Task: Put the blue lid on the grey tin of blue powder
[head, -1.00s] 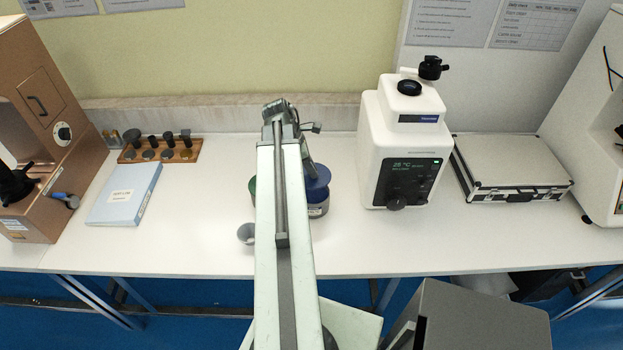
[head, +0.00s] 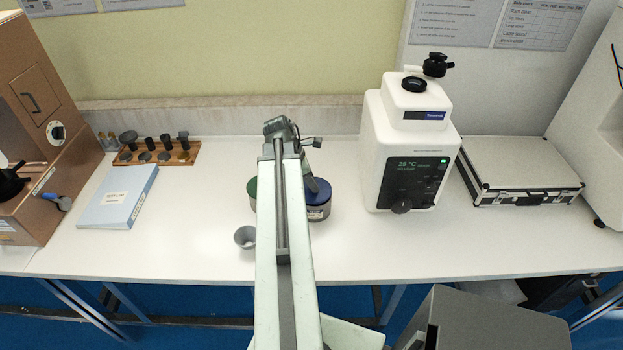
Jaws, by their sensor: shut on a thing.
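The blue lid (head: 321,193) shows just right of my arm in the head view, partly hidden by the gripper and arm. It is over the grey tin (head: 318,213), whose labelled side shows below it. The lid appears level and at the tin's rim; I cannot tell whether it is fully seated. The blue powder is hidden. My gripper (head: 312,185) is shut on the blue lid, its fingertips largely hidden.
A green-topped tin (head: 252,190) is left of my arm, partly hidden. A small grey cup (head: 245,237) stands in front. A white tester (head: 408,150) is to the right. A blue binder (head: 118,197) and a wooden rack (head: 158,153) lie left. The bench between is clear.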

